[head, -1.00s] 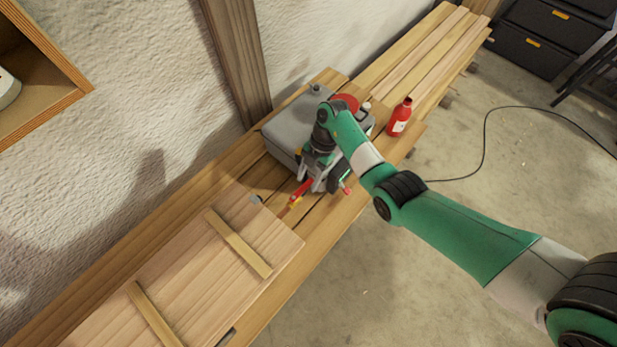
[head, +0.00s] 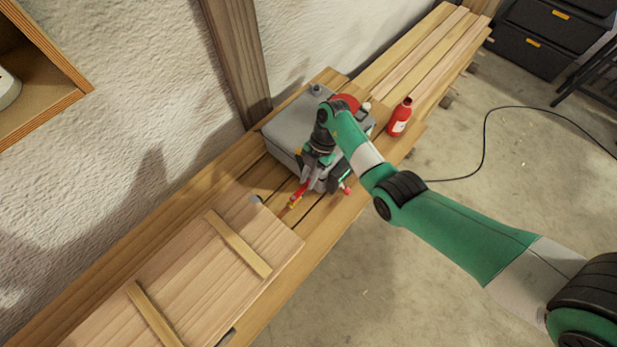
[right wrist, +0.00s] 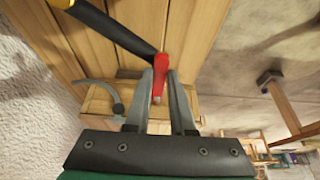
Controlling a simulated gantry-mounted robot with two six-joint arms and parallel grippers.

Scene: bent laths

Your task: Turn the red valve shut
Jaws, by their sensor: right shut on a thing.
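The red valve handle (right wrist: 163,70) shows in the right wrist view as a short red lever beside a black bar (right wrist: 125,30). My right gripper (right wrist: 166,104) is shut on it, one finger on each side. In the head view my right gripper (head: 322,178) is at the near side of the grey tank (head: 290,125), low over the bench planks. Red pieces show on both sides of it there; my wrist partly hides the valve and its joint with the tank. My left gripper is not in view.
A red bottle (head: 400,117) stands right of the tank, close to my forearm. A wooden panel with two battens (head: 240,243) lies on the near part of the bench. A wall runs along the left; open floor lies right.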

